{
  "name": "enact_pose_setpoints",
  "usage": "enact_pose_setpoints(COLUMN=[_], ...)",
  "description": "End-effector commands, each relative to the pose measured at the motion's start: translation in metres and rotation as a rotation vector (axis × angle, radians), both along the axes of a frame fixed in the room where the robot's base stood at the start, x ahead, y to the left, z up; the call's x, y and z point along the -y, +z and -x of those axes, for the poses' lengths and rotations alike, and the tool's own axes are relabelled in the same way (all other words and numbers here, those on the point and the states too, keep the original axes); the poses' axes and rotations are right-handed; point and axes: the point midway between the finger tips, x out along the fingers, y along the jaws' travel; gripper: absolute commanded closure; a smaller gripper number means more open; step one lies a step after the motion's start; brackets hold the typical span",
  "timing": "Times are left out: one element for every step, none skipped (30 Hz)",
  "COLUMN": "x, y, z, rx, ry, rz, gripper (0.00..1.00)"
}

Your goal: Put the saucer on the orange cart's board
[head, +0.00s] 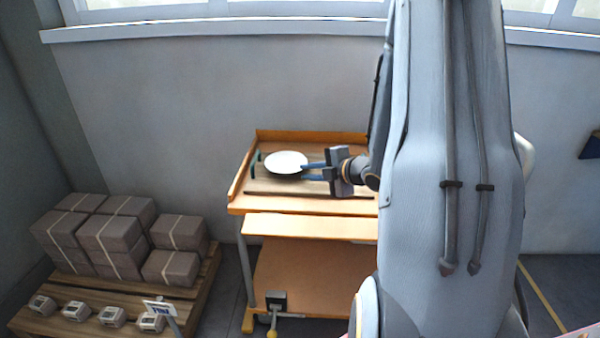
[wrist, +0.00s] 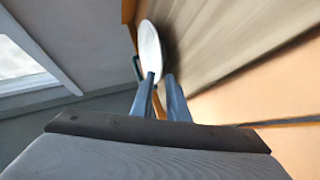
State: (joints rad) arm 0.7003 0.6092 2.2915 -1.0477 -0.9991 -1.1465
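The white saucer (head: 286,161) is over the left part of the orange cart's top, above its grey-brown board (head: 260,186). My gripper (head: 308,172) reaches in from the right, with its blue fingers at the saucer's near right rim. In the wrist view, the saucer (wrist: 150,48) shows nearly edge-on, and its rim runs between the two fingertips (wrist: 160,78). The gripper looks shut on that rim. A dark shadow lies on the board (wrist: 215,35) beside the saucer; I cannot tell whether the saucer touches the board.
The orange cart (head: 310,227) has a raised edge at its back and left, and a lower shelf. A teal handle-like part (head: 257,160) is near the saucer. A pallet (head: 190,300) with grey-brown boxes (head: 110,235) stands at left. The wall is close behind the cart.

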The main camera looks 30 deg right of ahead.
Motion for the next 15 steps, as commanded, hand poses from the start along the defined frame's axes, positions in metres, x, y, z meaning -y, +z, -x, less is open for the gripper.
enact_pose_setpoints(x=[0.004,0.005,0.007,0.007,0.008,0.01,0.01,0.011,0.012,0.012,0.012,0.013,0.013,0.013,0.013], y=[0.006,0.008,0.012,0.014,0.015,0.018,0.02,0.021,0.023,0.024,0.025,0.026,0.026,0.026,0.026], z=[0.01,0.015,0.021,0.026,0.031,0.036,0.039,0.043,0.046,0.049,0.05,0.052,0.053,0.053,0.052], rx=[0.001,0.001,0.002,0.002,0.001,0.001,0.002,0.002,0.001,0.001,0.001,-0.001,-0.004,-0.012,-0.029], ry=[-0.004,-0.003,-0.005,-0.003,-0.003,-0.003,-0.002,-0.003,-0.002,-0.002,-0.001,-0.003,-0.005,-0.012,-0.029], rz=[0.001,0.0,0.0,0.001,0.0,0.0,0.001,0.0,0.0,0.0,-0.001,-0.001,-0.002,-0.004,-0.007], gripper=[0.86,0.86,0.86,0.86,0.86,0.86,0.86,0.86,0.86,0.86,0.86,0.86,0.86,0.86,0.86])
